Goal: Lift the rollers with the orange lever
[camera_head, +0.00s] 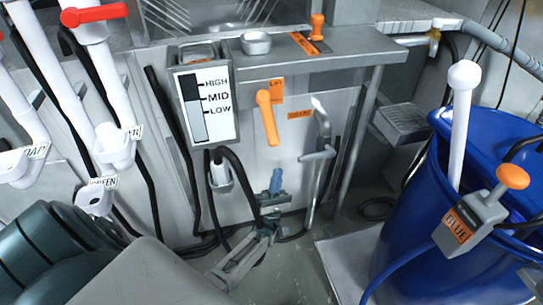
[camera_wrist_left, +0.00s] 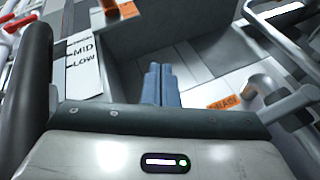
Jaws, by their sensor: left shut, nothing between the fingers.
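The orange lever (camera_head: 268,118) hangs on the grey machine panel, its handle pointing down and tilted slightly right, beside an orange label reading LIFT. In the left wrist view an orange part (camera_wrist_left: 128,10) shows at the top edge, probably the lever's end. My left gripper (camera_head: 276,178) has blue fingers and is just below the lever in the head view, apart from it in the picture. Its fingers (camera_wrist_left: 160,72) are together and empty in the left wrist view. I cannot make out the rollers. My right gripper is not in view.
A HIGH/MID/LOW gauge (camera_head: 205,105) is left of the lever. A grey bent pipe (camera_head: 322,145) stands close on its right. A blue barrel (camera_head: 420,215) with a white rod (camera_head: 461,120) is at right. A small orange knob (camera_head: 317,25) stands on the ledge above.

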